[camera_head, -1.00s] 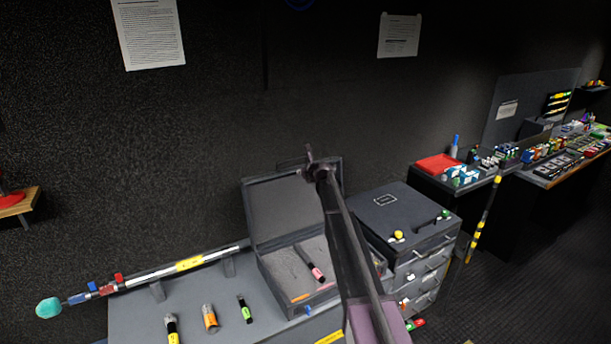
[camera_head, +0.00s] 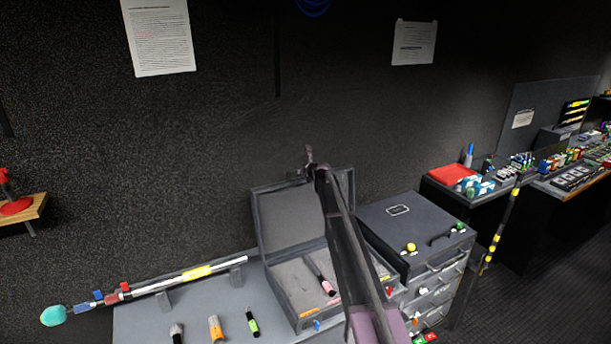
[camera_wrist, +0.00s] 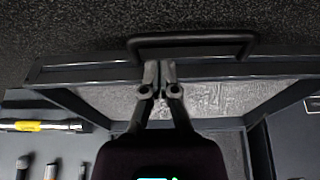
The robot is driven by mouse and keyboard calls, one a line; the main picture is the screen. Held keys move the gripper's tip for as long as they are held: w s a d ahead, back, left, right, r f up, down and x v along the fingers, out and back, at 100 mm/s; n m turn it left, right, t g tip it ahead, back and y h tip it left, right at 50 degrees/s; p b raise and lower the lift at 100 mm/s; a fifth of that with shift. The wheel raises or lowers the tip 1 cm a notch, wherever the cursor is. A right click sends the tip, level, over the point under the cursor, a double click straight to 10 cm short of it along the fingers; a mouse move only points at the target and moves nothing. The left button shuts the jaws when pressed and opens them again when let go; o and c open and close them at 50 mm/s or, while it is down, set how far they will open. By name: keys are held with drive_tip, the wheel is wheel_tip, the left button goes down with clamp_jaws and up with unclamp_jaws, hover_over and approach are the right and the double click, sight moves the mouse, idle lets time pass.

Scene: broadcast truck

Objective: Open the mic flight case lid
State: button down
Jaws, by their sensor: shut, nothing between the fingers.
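The mic flight case (camera_head: 325,312) sits on the grey bench with its lid (camera_head: 289,219) standing up, so the case is open. A dark mic with a pink band (camera_head: 325,284) lies on its grey foam. My gripper (camera_head: 309,153) is shut and empty at the lid's top edge, and my arm hides the right part of the case. In the wrist view my closed fingertips (camera_wrist: 160,66) overlap the lid's rim (camera_wrist: 90,74), close to the black handle (camera_wrist: 190,38). I cannot tell whether they touch it.
A drawer unit (camera_head: 415,235) stands close on the right. The dark wall is behind the lid.

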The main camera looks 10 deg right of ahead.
drive_tip(key=shift+w+a, duration=0.15)
drive_tip(key=shift+w, duration=0.35)
drive_tip(key=shift+s, duration=0.1)
drive_tip(key=s+d+r+p, duration=0.2)
drive_tip(key=s+r+p, duration=0.5)
drive_tip(key=r+p, duration=0.3)
drive_tip(key=shift+d+r+p, duration=0.2)
drive_tip(key=shift+r+p, duration=0.1)
drive_tip(key=shift+p, duration=0.05)
idle(0.5)
drive_tip(key=shift+d, duration=0.1)
idle(0.4)
